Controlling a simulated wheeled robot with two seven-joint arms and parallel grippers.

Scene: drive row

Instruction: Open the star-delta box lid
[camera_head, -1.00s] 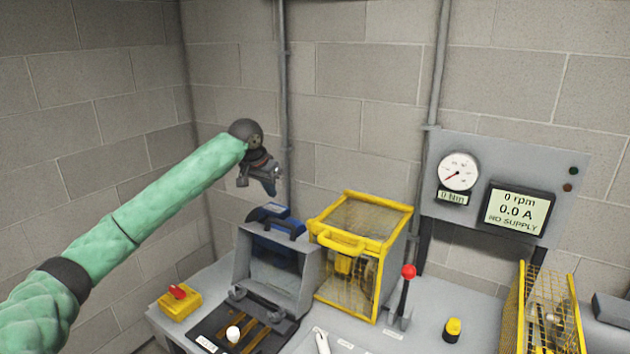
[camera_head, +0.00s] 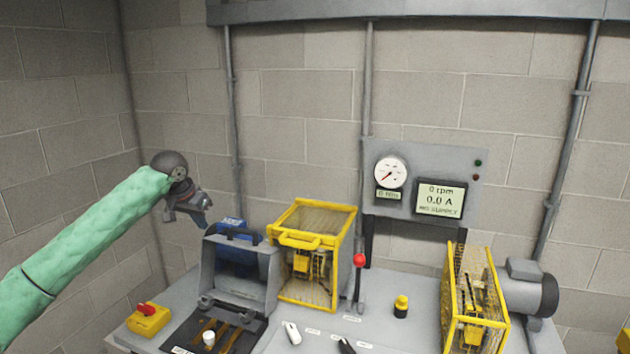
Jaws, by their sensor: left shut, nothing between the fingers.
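The star-delta box (camera_head: 180,334) is a low dark tray at the bench's left, with brass-coloured bars and a white knob inside. Its grey lid (camera_head: 273,280) stands raised at the tray's back edge, above two hinges, and looks open. A blue handle (camera_head: 232,224) shows at the lid's top edge. My left gripper (camera_head: 206,224) is shut and empty, up and left of the handle. It looks apart from the lid, though the depth is hard to judge. My right gripper is out of view.
A yellow mesh cage (camera_head: 318,213) stands close right of the lid, then a red-knobbed lever (camera_head: 359,261). A yellow box with a red switch (camera_head: 148,318) sits at left. A gauge panel (camera_head: 428,160) reads NO SUPPLY. The wall is close behind.

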